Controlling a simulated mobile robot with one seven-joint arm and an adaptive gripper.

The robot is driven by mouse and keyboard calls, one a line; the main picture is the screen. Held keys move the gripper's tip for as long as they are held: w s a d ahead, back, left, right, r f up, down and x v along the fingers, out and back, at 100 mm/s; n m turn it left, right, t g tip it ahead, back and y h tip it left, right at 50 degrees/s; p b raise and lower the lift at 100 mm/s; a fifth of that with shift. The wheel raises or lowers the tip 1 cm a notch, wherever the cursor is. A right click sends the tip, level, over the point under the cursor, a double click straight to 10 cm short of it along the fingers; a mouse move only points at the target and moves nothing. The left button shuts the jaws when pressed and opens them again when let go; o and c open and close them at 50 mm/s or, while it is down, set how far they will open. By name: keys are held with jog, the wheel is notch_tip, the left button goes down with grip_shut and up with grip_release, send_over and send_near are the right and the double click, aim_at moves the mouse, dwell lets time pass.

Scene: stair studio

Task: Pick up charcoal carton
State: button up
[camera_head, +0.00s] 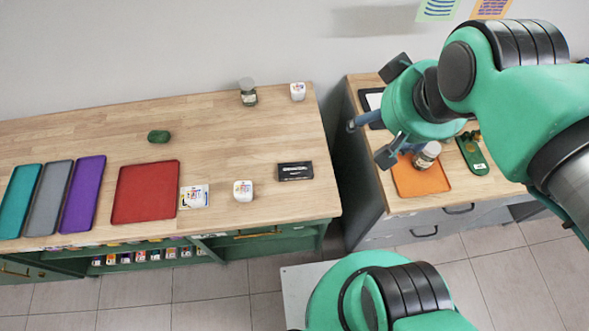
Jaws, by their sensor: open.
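The charcoal carton (295,171) is a small, flat dark box with pale lettering. It lies on the wooden top of the left counter, near its right end. My gripper (388,112) is at the upper right of the picture, over the left part of the right-hand cabinet. The carton is fully in view.
A white jar (243,190) stands left of the carton, near a white card box (194,197) and a red tray (146,193). A glass jar (248,92) and white container (298,91) stand behind. A gap separates the counter from the right cabinet (392,230).

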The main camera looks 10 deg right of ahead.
dwell(0.3)
jog(key=o, duration=0.4)
jog(key=shift+o, duration=0.2)
jog(key=shift+w, duration=0.1)
jog(key=n+g+b, duration=0.2)
jog(key=n+g, duration=0.4)
jog(key=n, duration=1.2)
send_over(295, 166)
notch_tip(295, 166, down, 30)
jog(key=shift+r, duration=0.15)
jog(key=shift+f+b, duration=0.75)
jog(key=shift+f, duration=3.55)
jog(key=shift+f, duration=0.1)
